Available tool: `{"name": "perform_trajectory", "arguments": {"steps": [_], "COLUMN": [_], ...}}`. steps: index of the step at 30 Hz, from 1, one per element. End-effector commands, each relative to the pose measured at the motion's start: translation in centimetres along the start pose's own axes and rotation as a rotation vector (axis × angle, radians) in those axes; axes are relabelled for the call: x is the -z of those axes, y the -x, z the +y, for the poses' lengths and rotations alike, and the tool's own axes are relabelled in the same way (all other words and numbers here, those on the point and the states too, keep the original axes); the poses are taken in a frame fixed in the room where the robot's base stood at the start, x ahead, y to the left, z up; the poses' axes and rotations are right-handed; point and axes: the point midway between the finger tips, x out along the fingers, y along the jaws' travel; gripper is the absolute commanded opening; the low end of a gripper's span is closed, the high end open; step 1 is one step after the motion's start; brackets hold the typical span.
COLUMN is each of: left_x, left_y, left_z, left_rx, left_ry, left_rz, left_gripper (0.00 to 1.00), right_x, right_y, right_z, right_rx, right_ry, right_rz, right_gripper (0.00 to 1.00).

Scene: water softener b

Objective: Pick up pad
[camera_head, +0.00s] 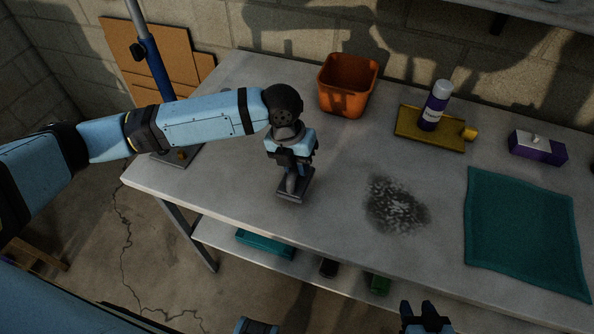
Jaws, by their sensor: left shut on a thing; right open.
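The pad (295,190), a dark flat rectangular block with a grey upright handle, is at the left part of the grey table. My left gripper (291,166) points down over it and is shut on its handle. The fingers hide part of the handle. I cannot tell whether the pad's underside touches the table. My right gripper (426,318) is at the bottom edge of the view, in front of the table, open and empty.
A dark speckled stain (397,205) marks the table (345,165) right of the pad. An orange bin (347,84), a yellow tray (408,124) with a purple bottle (435,106), and a purple box (538,147) stand behind. A teal cloth (522,230) lies at right.

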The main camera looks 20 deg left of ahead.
Motion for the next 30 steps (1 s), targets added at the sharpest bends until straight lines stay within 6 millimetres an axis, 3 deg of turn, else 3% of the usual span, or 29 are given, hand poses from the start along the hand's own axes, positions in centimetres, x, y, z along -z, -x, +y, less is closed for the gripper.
{"name": "perform_trajectory", "arguments": {"steps": [9, 15, 21, 30], "left_x": [-0.1, -0.1, -0.1, 0.0], "left_y": [9.1, 13.6, 15.8, 16.3], "left_z": [-1.8, -2.7, -3.2, -3.2], "left_rx": [0.001, 0.001, 0.001, 0.001], "left_ry": [-0.002, 0.000, 0.000, 0.001], "left_rz": [-0.005, -0.004, -0.002, 0.000], "left_gripper": [0.00, 0.00, 0.00, 0.00], "right_x": [0.1, 0.2, 0.2, 0.2], "right_y": [0.1, 0.1, 0.1, 0.2], "right_z": [0.0, 0.0, 0.0, -0.1], "right_rx": [0.000, 0.000, 0.000, 0.000], "right_ry": [0.001, 0.002, 0.003, 0.003], "right_rz": [0.003, 0.003, 0.003, 0.003], "right_gripper": [0.43, 0.43, 0.43, 0.43]}}
